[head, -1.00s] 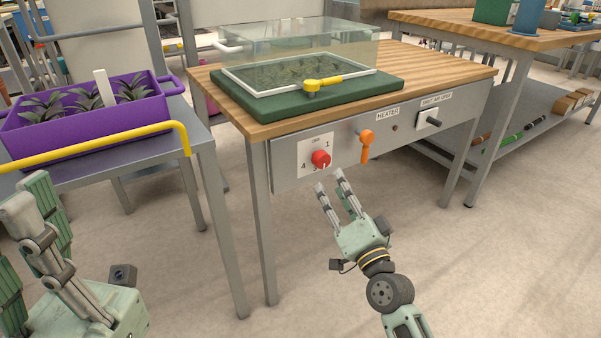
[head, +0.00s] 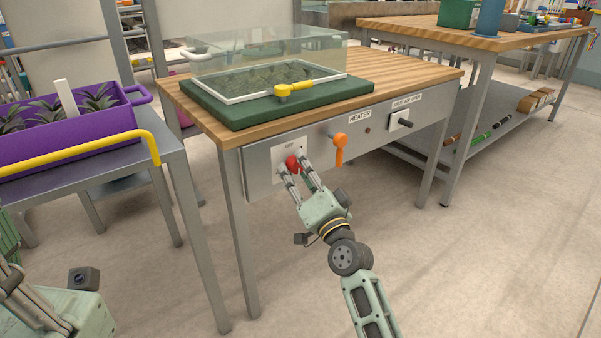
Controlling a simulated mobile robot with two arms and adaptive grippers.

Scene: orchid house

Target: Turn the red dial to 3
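The red dial (head: 292,163) sits on a white plate (head: 281,148) at the left of the grey front panel under the wooden bench top. "OFF" shows above it; the other marks are hidden or too small to read. My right gripper (head: 292,166) has its two fingers apart, one at each side of the dial. I cannot tell whether the fingers touch it. The dial's pointer is hidden by the fingers. My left gripper (head: 40,300) is at the lower left, partly cut off by the picture edge and far from the dial.
An orange lever (head: 339,148) is close to the right of the dial, by the HEATER label (head: 360,116). A dark switch handle (head: 403,122) is further right. A glass case (head: 270,62) stands on top. A purple planter (head: 70,140) is on the left table.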

